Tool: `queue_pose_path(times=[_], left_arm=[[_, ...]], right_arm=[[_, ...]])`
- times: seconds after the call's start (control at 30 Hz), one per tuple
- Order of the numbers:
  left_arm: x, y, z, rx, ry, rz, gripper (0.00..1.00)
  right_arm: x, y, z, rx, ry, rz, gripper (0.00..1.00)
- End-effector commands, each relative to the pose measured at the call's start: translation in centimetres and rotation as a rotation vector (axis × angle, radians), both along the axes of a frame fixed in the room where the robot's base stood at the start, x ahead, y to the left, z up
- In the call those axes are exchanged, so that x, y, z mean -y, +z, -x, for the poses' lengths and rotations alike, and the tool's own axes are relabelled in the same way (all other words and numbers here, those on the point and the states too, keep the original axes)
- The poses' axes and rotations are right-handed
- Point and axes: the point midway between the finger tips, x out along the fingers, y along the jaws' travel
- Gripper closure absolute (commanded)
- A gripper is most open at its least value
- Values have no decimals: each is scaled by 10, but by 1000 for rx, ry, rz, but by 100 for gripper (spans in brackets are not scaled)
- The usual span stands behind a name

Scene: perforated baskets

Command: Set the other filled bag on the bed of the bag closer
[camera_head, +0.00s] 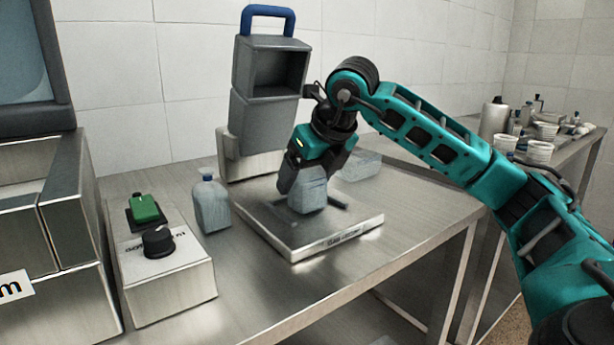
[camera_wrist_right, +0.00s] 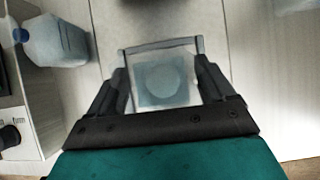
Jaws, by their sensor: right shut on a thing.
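My right gripper (camera_head: 305,180) points down over the bed (camera_head: 312,245) of the bag closer (camera_head: 262,115). It is shut on a grey-blue filled bag (camera_head: 308,192). The bag is upright in front of the closer's grey head; I cannot tell whether its bottom touches the bed. In the right wrist view the bag (camera_wrist_right: 165,78) sits between the two fingers, its pale, open-looking top toward the camera. Another filled bag (camera_head: 212,203), with a gathered blue top, stands on the table left of the bed. It also shows in the wrist view (camera_wrist_right: 58,42). My left gripper is out of view.
A control box (camera_head: 168,265) with a green switch and black knob stands at the front left, beside a large metal machine (camera_head: 55,240). Cups and bottles (camera_head: 540,140) crowd the right-hand counter. The table right of the bed is clear.

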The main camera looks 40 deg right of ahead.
Motion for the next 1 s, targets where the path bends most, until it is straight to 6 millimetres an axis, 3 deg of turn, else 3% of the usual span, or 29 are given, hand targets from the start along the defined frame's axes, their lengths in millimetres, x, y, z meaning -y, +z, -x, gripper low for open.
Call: queue_pose_path(times=[0.07,0.1,0.27,0.47,0.63,1.0], left_arm=[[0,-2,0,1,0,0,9],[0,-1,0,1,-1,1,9],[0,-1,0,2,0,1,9],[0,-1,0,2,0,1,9],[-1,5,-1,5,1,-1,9],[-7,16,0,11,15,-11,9]], right_arm=[[0,-4,0,1,0,0,53],[0,-3,0,0,0,0,15],[0,-3,0,-1,0,0,0],[0,-2,0,-1,0,0,0],[0,9,4,1,0,0,0],[-5,75,45,3,1,-1,0]])
